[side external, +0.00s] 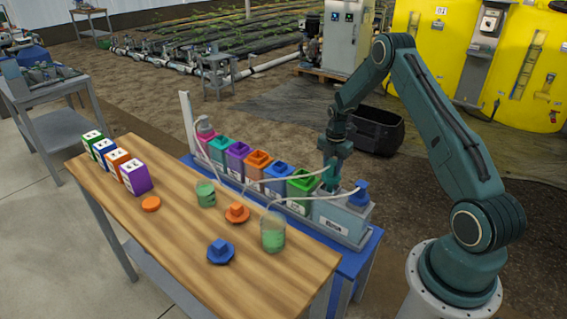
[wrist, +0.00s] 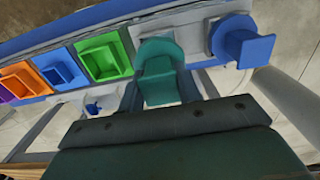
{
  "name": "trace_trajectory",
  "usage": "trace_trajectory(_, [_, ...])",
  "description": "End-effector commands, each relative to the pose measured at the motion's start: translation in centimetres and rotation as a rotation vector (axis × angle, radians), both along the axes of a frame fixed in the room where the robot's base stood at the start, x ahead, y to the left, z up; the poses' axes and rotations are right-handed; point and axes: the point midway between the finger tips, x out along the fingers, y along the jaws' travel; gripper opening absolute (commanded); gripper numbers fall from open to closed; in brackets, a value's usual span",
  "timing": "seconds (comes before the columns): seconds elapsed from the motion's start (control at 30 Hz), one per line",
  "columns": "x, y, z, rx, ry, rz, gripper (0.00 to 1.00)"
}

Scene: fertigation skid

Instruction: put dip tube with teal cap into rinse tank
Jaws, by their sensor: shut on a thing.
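My gripper (side external: 331,174) is shut on the teal cap (wrist: 160,72) of the dip tube, low over the grey rinse tank (side external: 330,224) at the near end of the tank row. In the side view the teal cap (side external: 330,181) shows only as a small patch at the fingertips, just above the tank's top. The tube below the cap is hidden in both views, so I cannot tell how deep it sits. A blue cap (side external: 359,193) stands on the right end of the rinse tank; it also shows in the wrist view (wrist: 240,42).
A green tank (side external: 301,190) stands directly left of the rinse tank, then blue, orange, purple, teal and pink ones. Pale hoses (side external: 285,171) arch over the row. The wooden table (side external: 180,235) holds beakers, loose orange and blue caps, and several coloured boxes.

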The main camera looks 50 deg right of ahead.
Motion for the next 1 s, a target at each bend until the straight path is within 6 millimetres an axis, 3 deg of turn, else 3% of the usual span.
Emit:
trace_trajectory(0.4, [0.0, 0.0, -2.7, 0.000, 0.000, 0.000, 0.00])
trace_trajectory(0.93, [0.0, 0.0, -3.3, 0.000, 0.000, 0.000, 0.00])
trace_trajectory(0.97, [0.0, 0.0, -3.3, 0.000, 0.000, 0.000, 0.38])
trace_trajectory(1.0, [0.0, 0.0, -3.3, 0.000, 0.000, 0.000, 0.46])
